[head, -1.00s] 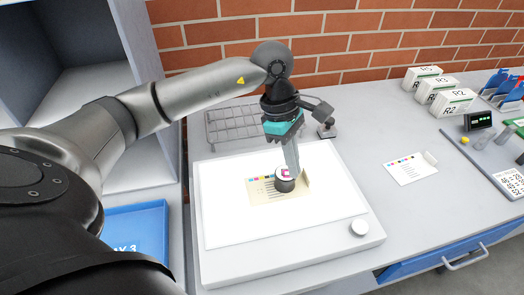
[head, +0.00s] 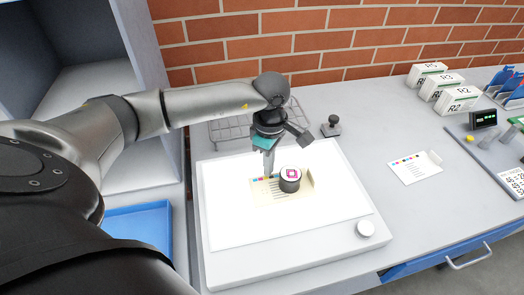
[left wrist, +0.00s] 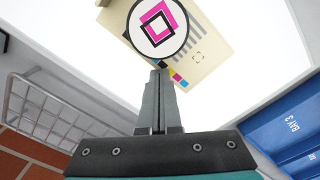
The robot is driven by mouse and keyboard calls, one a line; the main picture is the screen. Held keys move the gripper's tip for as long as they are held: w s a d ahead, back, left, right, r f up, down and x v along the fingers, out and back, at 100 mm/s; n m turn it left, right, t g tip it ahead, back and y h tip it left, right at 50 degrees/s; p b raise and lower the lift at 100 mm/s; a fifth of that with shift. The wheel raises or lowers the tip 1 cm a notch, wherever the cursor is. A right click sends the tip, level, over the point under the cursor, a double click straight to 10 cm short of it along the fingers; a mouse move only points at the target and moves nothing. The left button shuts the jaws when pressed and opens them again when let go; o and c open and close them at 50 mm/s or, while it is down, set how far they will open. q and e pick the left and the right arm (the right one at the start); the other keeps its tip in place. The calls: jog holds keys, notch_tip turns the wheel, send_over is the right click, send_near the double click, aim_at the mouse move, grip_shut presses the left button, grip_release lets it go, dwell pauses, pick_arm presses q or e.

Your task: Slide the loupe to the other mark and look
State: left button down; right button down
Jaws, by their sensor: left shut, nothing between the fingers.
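The loupe (head: 290,182) is a short dark cylinder standing upright on a cream proof card (head: 262,196) on the lit white panel (head: 225,220). Its round top shows a magenta square outline and a black one, offset from each other; this also shows in the left wrist view (left wrist: 158,28). My left gripper (head: 270,174) points down just left of the loupe, shut and empty. In the left wrist view its fingertips (left wrist: 158,76) are close to the loupe's rim; I cannot tell whether they touch. My right gripper is out of view.
A wire rack (head: 228,130) and a dark stamp-like tool (head: 331,126) stand behind the panel. A white knob (head: 365,229) sits at its front right corner. Another card (head: 415,168) lies to the right, with white boxes (head: 457,100) behind. A blue tray (head: 140,235) is at left.

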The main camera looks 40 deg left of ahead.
aim_at(284, 169)
pick_arm(q)
jog(key=shift+w+d, duration=0.15)
jog(key=shift+d, duration=0.95)
jog(key=shift+w+d, duration=0.1)
jog(key=shift+d, duration=0.95)
jog(key=shift+a, duration=0.15)
